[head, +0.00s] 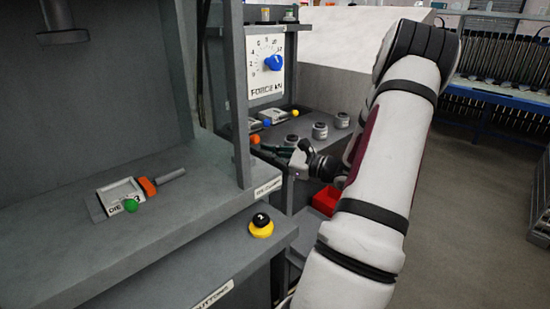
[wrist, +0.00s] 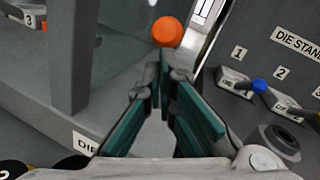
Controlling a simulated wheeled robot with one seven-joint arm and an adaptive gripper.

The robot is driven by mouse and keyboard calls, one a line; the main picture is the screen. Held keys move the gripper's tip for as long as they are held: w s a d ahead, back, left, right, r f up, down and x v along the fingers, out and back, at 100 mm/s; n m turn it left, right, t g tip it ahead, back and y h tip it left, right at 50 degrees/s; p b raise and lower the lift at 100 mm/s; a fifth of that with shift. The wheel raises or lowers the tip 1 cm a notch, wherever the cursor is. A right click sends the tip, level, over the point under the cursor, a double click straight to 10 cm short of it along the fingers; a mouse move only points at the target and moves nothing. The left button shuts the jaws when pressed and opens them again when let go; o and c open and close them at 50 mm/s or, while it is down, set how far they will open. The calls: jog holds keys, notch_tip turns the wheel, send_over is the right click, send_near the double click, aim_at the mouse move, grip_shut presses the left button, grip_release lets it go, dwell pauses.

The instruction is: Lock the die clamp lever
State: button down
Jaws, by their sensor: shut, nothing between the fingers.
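An orange ball knob (head: 255,139), which looks like the end of the die clamp lever, stands at the right post of the press, above a label plate (head: 268,187). It also shows in the wrist view (wrist: 167,31), just beyond my fingertips. My gripper (head: 274,149) reaches in from the right, with its fingertips close to the knob. In the wrist view my gripper (wrist: 163,88) has its teal-padded fingers converging at the tips with nothing held. I cannot tell whether the tips touch the knob. The lever's shaft is mostly hidden.
A die holder with a green ball (head: 131,205) and an orange handle (head: 147,187) sits on the press bed. A force dial with blue knob (head: 273,62) is behind. The die stand (wrist: 291,40) holds dies to the right.

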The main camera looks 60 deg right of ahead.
jog(key=shift+r, duration=0.1)
dwell(0.3)
jog(key=shift+w+r+g+p, duration=0.1)
jog(key=shift+r+g+p, duration=0.25)
jog(key=shift+p, duration=0.4)
jog(key=w+d+r+m+g+p, duration=0.1)
jog(key=w+r+g+p, duration=0.3)
jog(key=p, duration=0.2)
jog(key=shift+w+r, duration=0.15)
jog(key=shift+r, duration=0.2)
jog(key=shift+d, duration=0.1)
dwell(0.5)
